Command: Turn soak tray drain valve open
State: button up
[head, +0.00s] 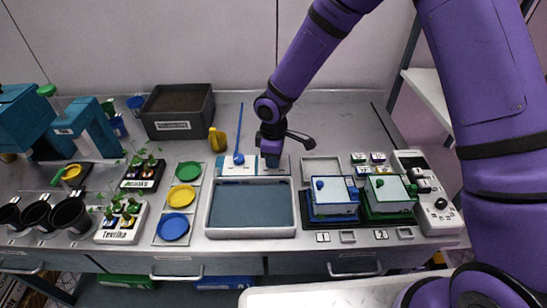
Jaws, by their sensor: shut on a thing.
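The soak tray (208,222) is a white-rimmed tray with a dark blue-grey inside, at the middle front of the bench. Behind its rear rim is a white plate (226,168) with a blue knob and a thin blue rod (240,128) standing up from it. My gripper (271,161) points down just right of that knob, at the tray's rear right edge. It is shut on a small part there, which looks to be the drain valve. My fingers hide the part, so its angle cannot be told.
A dark labelled bin (179,125) and a yellow bottle (217,140) stand back left. Coloured dishes (189,171) lie left of the tray. A blue boxed unit (334,197) and a green one (390,195) stand to the right. The back right bench is clear.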

jog(key=n, duration=0.5)
jog(key=shift+d+n, duration=0.1)
jog(key=shift+n, duration=0.2)
jog(key=n, duration=0.5)
jog(key=shift+n, duration=0.4)
jog(key=o, duration=0.9)
notch_tip(320, 180, up, 11)
jog(key=shift+f, duration=0.15)
